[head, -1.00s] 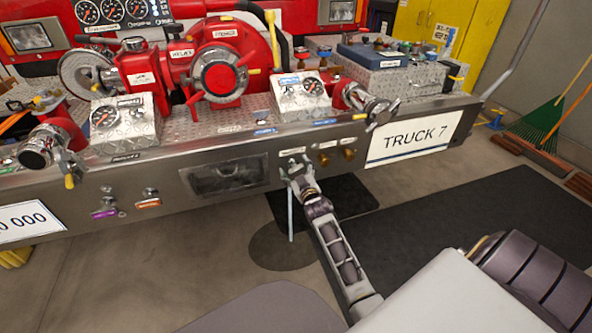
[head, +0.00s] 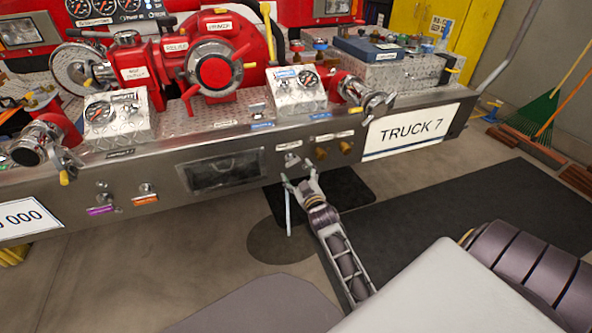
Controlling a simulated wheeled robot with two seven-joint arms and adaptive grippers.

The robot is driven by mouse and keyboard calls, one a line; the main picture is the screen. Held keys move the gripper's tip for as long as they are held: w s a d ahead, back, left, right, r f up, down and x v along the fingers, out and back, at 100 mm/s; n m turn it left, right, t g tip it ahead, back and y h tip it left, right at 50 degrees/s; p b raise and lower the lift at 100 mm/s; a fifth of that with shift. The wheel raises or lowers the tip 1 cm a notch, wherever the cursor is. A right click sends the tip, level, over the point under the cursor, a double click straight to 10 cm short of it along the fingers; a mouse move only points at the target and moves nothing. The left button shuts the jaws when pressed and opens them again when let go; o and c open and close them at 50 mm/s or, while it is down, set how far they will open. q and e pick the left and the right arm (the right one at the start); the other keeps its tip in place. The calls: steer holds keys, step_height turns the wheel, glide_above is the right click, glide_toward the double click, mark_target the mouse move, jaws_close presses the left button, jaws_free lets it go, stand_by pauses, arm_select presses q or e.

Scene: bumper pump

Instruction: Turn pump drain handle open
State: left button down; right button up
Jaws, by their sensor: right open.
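The pump drain handle (head: 292,160) is a small metal fitting on the front face of the truck's steel bumper (head: 228,200), under a small label. Its exact turn position is too small to tell. A thin pale drain pipe (head: 288,212) hangs below it. My right gripper (head: 298,177) is open and empty just below and in front of the handle, with its fingers spread and pointing up toward it. A small gap seems to show between the fingertips and the handle. My left gripper is out of view.
Two brass caps (head: 333,151) sit right of the handle, beside the TRUCK 7 plate (head: 411,133). Purple (head: 101,210) and orange (head: 146,200) handles are at the left. The red pump (head: 215,70) and gauge boxes stand on top. The floor in front is clear.

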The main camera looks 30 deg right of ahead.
steer(key=shift+v, duration=2.95)
